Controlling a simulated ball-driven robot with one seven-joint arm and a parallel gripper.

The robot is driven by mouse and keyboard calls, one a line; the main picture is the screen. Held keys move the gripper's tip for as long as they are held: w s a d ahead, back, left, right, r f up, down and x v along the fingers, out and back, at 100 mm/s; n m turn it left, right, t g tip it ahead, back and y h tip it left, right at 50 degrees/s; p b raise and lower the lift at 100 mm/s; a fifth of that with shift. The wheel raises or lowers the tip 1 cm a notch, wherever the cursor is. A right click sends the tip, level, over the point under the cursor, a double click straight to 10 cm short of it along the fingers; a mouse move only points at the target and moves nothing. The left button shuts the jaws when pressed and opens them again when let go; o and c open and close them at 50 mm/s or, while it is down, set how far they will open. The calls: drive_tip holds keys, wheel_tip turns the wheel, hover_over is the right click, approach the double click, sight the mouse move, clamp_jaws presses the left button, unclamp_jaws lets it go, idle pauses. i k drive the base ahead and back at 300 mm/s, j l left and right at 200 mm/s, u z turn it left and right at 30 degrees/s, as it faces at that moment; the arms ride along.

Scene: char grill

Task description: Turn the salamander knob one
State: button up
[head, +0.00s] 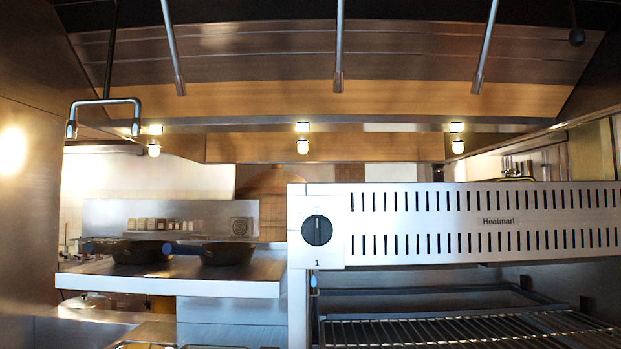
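The salamander (470,262) is a steel unit at the right with a slotted front panel marked "Heatmari". Its knob (317,230) is round and black, at the left end of the panel. The line on the knob stands about vertical. A small "1" is printed below it. Nothing touches or covers the knob. My gripper is not in view.
A wire rack (450,329) lies under the salamander's panel. Left of it, a steel shelf (222,289) carries two dark pans (142,251) (228,253). A U-shaped metal bar (104,101) shows at upper left. The space before the knob looks clear.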

sight(317, 230)
drive_tip(key=i, duration=1.25)
